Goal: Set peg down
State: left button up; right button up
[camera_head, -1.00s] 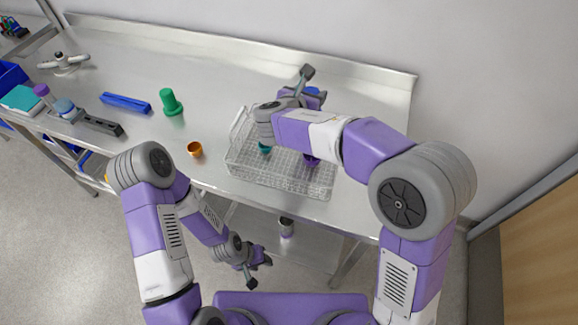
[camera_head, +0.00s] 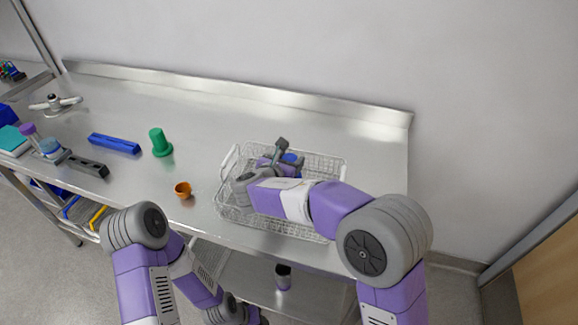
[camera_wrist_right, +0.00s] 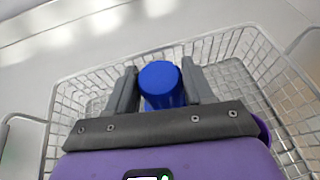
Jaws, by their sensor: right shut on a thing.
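A blue peg (camera_wrist_right: 161,84) is held upright between the two grey fingers of my right gripper (camera_wrist_right: 160,88) in the right wrist view. In the head view the blue peg (camera_head: 290,158) shows beside my right gripper (camera_head: 283,154), over the far part of a wire basket (camera_head: 338,165). The basket's mesh floor and walls surround the gripper in the wrist view. The peg's lower end is hidden, so I cannot tell whether it touches the floor. My left gripper (camera_head: 250,316) is at the bottom edge, mostly cut off, away from the table.
On the steel table stand a green peg (camera_head: 160,143), an orange cup (camera_head: 183,190), a blue bar (camera_head: 114,143) and a dark grey block (camera_head: 87,166). A low back wall (camera_head: 240,95) runs behind. The table right of the basket is clear.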

jog(key=shift+f, duration=0.25)
jog(key=shift+f, duration=0.15)
jog(key=o, duration=1.1)
jog(key=shift+c, duration=0.2)
jog(key=shift+s+a+r, duration=0.1)
jog(key=shift+s+r, duration=0.05)
jog(key=shift+r, duration=0.2)
jog(key=p+v, duration=0.2)
jog(key=v, duration=0.9)
jog(key=shift+s+p, duration=0.3)
jog(key=shift+p, duration=0.05)
